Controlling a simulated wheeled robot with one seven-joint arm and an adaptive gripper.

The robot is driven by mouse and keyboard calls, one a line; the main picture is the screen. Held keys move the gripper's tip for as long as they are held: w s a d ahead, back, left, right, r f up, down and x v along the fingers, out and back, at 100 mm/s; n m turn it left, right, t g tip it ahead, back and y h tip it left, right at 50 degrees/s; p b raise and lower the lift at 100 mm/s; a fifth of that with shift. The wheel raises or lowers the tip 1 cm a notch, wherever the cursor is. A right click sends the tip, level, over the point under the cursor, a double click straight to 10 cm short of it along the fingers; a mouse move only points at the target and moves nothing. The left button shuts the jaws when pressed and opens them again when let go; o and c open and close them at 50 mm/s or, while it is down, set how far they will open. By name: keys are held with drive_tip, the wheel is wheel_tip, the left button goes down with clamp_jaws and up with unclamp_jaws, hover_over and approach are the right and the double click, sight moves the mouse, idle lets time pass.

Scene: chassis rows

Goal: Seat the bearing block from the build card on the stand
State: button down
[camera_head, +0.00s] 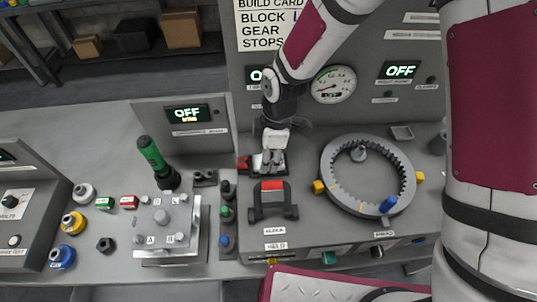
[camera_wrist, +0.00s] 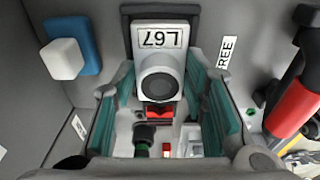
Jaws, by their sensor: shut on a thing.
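My gripper (camera_wrist: 162,88) is shut on a light grey bearing block (camera_wrist: 160,42) marked L67, with a round dark bore facing the wrist camera. Teal finger pads stand on either side of it. In the head view my gripper (camera_head: 273,152) points down over the left part of the grey bench. The block is small there and hard to tell from the fingers. A dark bracket with a red top (camera_head: 272,199) stands just in front of my gripper. I cannot tell which part is the stand. The build card (camera_head: 268,28) reads BLOCK L, GEAR, STOPS; my arm hides the rest of the block line.
A large ring gear (camera_head: 331,190) with yellow and blue stops lies right of my gripper. A plate fixture (camera_head: 165,225), a green-topped black tool (camera_head: 152,155) and several coloured rollers stand left. A gauge (camera_head: 334,84) and OFF displays (camera_head: 399,70) are on the panel behind.

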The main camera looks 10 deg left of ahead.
drive_tip(key=shift+f, duration=0.15)
drive_tip(key=shift+f, duration=0.15)
drive_tip(key=c, duration=0.9)
unclamp_jaws()
drive_tip(key=r, duration=0.4)
drive_tip(key=d+r, duration=0.1)
drive_tip(key=r, duration=0.7)
drive_tip(key=shift+w+d, duration=0.2)
